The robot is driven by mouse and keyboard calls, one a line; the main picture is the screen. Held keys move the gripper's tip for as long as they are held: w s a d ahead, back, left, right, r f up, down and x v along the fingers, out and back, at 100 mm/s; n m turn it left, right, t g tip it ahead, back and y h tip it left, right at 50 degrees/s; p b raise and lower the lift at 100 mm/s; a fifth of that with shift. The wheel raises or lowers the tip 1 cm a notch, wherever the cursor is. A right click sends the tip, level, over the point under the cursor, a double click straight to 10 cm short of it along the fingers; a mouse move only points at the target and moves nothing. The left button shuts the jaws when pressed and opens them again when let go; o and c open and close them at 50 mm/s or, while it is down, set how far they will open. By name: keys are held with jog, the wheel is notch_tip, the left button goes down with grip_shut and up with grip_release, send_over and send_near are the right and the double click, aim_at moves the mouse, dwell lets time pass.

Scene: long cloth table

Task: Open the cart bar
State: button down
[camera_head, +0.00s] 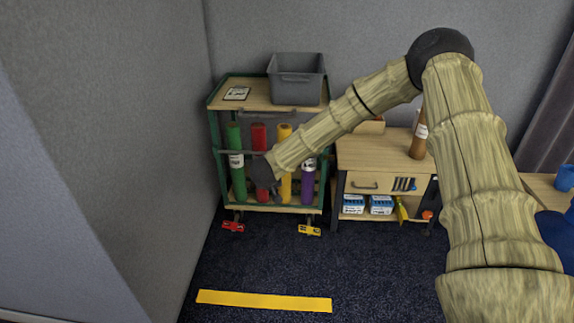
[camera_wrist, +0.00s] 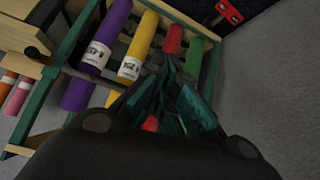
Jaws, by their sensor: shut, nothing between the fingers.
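The cart (camera_head: 256,94) stands against the back wall in the head view, with a wooden top and green posts. Green (camera_head: 238,180), red (camera_head: 258,135), yellow (camera_head: 285,188) and purple (camera_head: 308,188) tubes stand upright in it. A thin horizontal bar (camera_head: 221,151) crosses the front of the tubes at mid height; its latch or hinge is too small to tell. My gripper (camera_head: 264,190) is shut and empty in front of the red tube; whether it touches the bar I cannot tell. In the wrist view my gripper (camera_wrist: 180,95) covers part of the tubes.
A grey bin (camera_head: 297,78) sits on the cart top. A cabinet (camera_head: 375,150) stands close at right, a wall at left. The floor around the yellow strip (camera_head: 264,300) is clear.

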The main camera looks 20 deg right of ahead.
jog(key=w+d+r+m+b, duration=0.2)
jog(key=w+d+r+b, duration=0.6)
jog(key=w+d+b, duration=0.15)
jog(key=b+x, duration=0.1)
jog(key=x, duration=0.1)
jog(key=b+x, duration=0.2)
jog(key=x, duration=0.1)
jog(key=b+x, duration=0.2)
jog(key=shift+s+d+f, duration=0.15)
jog(key=shift+d+f, duration=0.3)
jog(key=shift+b+x, duration=0.45)
jog(key=shift+x, duration=0.55)
jog(key=shift+d+r, duration=0.1)
jog(key=shift+r, duration=0.05)
